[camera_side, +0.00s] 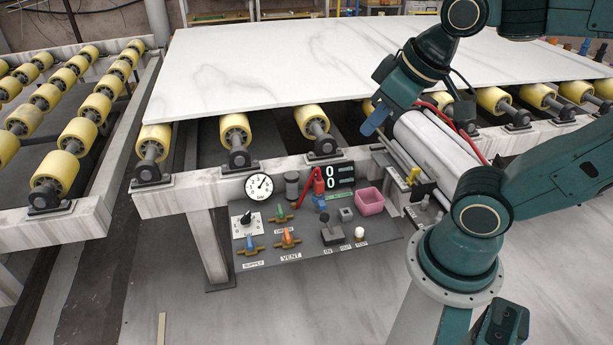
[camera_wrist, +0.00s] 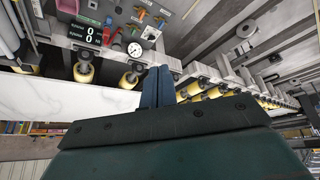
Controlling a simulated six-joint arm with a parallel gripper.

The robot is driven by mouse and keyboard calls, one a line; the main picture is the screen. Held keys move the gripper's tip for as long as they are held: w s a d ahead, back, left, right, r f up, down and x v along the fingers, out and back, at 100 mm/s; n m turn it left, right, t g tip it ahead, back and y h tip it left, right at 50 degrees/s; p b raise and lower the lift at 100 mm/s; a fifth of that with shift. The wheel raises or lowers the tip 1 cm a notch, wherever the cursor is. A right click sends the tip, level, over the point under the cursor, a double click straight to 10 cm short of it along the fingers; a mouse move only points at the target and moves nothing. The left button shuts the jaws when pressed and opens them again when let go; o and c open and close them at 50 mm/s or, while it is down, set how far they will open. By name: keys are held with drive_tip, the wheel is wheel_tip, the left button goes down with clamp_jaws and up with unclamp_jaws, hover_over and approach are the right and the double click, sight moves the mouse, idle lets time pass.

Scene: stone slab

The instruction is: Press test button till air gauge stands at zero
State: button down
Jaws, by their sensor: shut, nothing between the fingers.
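The air gauge (camera_side: 259,187) is a round white dial at the back left of the grey control panel (camera_side: 306,267). Its dark needle points up and to the right; the numbers are too small to read. The gauge also shows in the wrist view (camera_wrist: 134,49). A small white button (camera_side: 360,233) stands at the panel's front right, its label unreadable, so I cannot tell whether it is the test button. My gripper (camera_side: 375,120) is shut and empty, above and behind the panel near the slab's front edge, touching no control. Its blue fingers (camera_wrist: 157,87) are together.
Beside the gauge are a red-handled part (camera_side: 308,186) and a display (camera_side: 340,176) reading 0 and 0. A lever (camera_side: 330,231), a pink tray (camera_side: 369,203), an orange valve (camera_side: 287,238) and a blue valve (camera_side: 250,245) crowd the panel. The marble slab (camera_side: 270,68) lies behind on yellow rollers.

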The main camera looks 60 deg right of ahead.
drive_tip(key=w+d+f+n+g+h, duration=0.1)
drive_tip(key=w+d+f+h, duration=0.2)
drive_tip(key=w+d+f, duration=0.45)
drive_tip(key=w+d+f+h, duration=0.3)
drive_tip(key=w+d+f, duration=0.15)
drive_tip(key=d, duration=0.65)
drive_tip(key=d+f+n+h, duration=0.3)
drive_tip(key=d+f+n, duration=0.3)
drive_tip(key=d+f, duration=0.35)
drive_tip(key=n+t+y, duration=0.2)
drive_tip(key=n+y, duration=0.2)
drive_tip(key=n, duration=0.8)
hover_over(361, 232)
wheel_tip(361, 232, down, 19)
drive_tip(key=shift+d+r, duration=0.1)
drive_tip(key=shift+f, duration=0.25)
drive_tip(key=shift+f, duration=4.15)
